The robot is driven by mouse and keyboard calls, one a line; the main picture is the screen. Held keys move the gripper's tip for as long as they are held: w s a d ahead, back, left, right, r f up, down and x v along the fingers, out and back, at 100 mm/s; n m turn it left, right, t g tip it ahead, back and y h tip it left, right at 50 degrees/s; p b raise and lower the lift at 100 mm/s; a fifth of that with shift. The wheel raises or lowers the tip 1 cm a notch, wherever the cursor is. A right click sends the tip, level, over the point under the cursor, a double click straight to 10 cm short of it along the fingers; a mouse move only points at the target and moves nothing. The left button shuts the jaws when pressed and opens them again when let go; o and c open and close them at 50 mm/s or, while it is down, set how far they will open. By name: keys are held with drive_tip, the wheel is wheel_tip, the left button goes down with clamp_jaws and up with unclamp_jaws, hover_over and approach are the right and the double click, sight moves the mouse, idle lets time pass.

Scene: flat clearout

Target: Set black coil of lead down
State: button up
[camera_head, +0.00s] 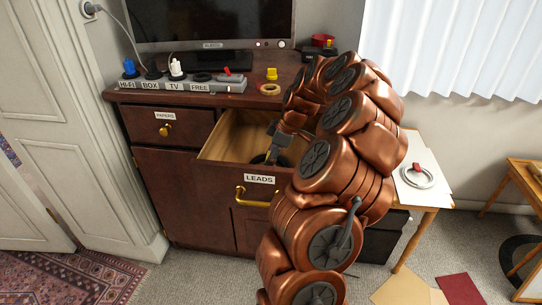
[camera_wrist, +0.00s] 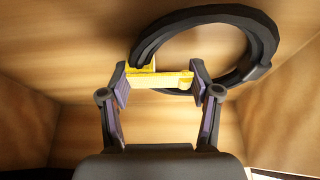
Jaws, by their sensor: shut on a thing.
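The black coil of lead (camera_wrist: 262,38) has a yellow piece (camera_wrist: 160,79) on its near side in the wrist view. My gripper (camera_wrist: 159,83) is shut on that yellow piece, one finger at each end. In the head view my gripper (camera_head: 277,152) reaches down inside the open drawer labelled LEADS (camera_head: 225,180). Part of the black coil (camera_head: 258,159) shows beside it, low in the drawer; the rest is hidden by my arm and gripper. I cannot tell whether the coil touches the drawer floor.
Wooden drawer walls (camera_wrist: 25,105) stand on both sides of my gripper.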

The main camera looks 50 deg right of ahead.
drive_tip(key=shift+f, duration=0.1)
drive_tip(key=o, duration=1.6)
drive_tip(key=shift+c, duration=0.2)
drive_tip(key=shift+b+v, duration=0.3)
drive_tip(key=shift+v, duration=3.6)
